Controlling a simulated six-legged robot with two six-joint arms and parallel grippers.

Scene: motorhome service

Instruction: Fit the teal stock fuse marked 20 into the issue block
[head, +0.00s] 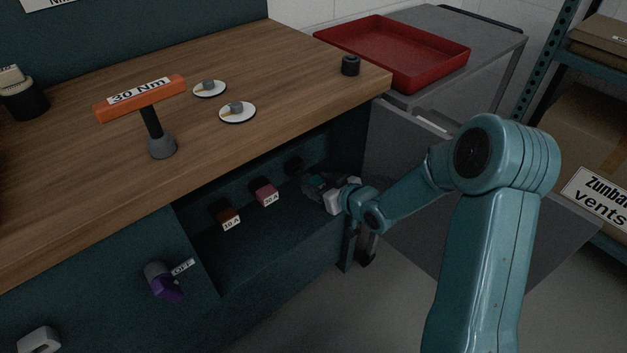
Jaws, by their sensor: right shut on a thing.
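My right gripper (316,183) reaches in from the right, into the open recess under the wooden bench top. It is shut on a small teal piece, which appears to be the teal fuse; the fingers largely cover it and its marking cannot be read. To its left in the recess stand a pink fuse (266,192) with a white label and a brown fuse (228,214) labelled 10 A. A dark shape (295,167) sits behind the gripper, too dim to identify. I cannot make out the issue block for certain. My left gripper is not in view.
The bench top (250,80) overhangs the recess. On it stand an orange 30 Nm torque tool (140,97), two small discs (238,112) and a black cylinder (350,65). A purple knob (165,283) protrudes from the front panel. A red tray (395,50) lies at the back right.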

